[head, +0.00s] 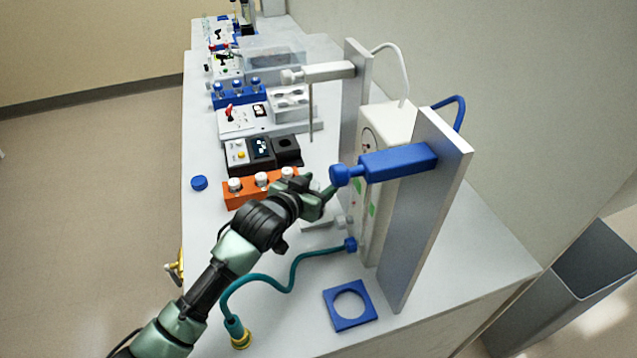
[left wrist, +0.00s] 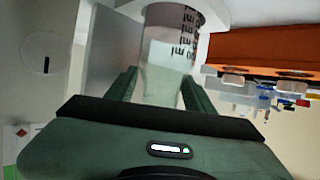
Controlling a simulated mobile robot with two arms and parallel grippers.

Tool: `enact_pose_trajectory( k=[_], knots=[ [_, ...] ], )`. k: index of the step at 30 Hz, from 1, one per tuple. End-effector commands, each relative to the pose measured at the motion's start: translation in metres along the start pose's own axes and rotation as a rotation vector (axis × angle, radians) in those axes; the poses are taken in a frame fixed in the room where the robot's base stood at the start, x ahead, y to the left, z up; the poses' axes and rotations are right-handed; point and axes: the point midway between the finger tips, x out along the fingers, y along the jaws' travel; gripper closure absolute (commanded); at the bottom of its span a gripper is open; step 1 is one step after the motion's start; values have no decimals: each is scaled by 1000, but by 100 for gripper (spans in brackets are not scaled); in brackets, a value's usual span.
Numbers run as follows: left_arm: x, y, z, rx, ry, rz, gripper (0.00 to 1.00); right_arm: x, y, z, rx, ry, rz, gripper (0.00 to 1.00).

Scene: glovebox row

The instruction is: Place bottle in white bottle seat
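The clear bottle (left wrist: 168,55) with dark markings stands between the two fingers of my left gripper (left wrist: 160,90) in the left wrist view. The fingers lie close along both its sides and look shut on it. That view is upside down, and the bottle's base end meets the ring of the white bottle seat (left wrist: 215,14). I cannot tell how deep it sits. In the head view my left gripper (head: 322,190) is beside the blue stand's knob and mostly hides the bottle. The white seat (head: 318,224) shows partly under the gripper. My right gripper is not in view.
An orange rack (head: 238,195) with vials is behind my left arm. A teal hose (head: 275,288) and blue square seat (head: 350,322) lie nearer.

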Motion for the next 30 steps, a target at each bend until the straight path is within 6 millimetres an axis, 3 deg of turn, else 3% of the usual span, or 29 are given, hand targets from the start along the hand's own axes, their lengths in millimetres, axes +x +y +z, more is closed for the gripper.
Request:
enact_pose_trajectory(
  k=[13,30],
  knots=[
    [-9,0,-2,0,0,0,46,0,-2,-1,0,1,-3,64],
    [-111,0,-2,0,0,0,46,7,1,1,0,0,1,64]
  ],
)
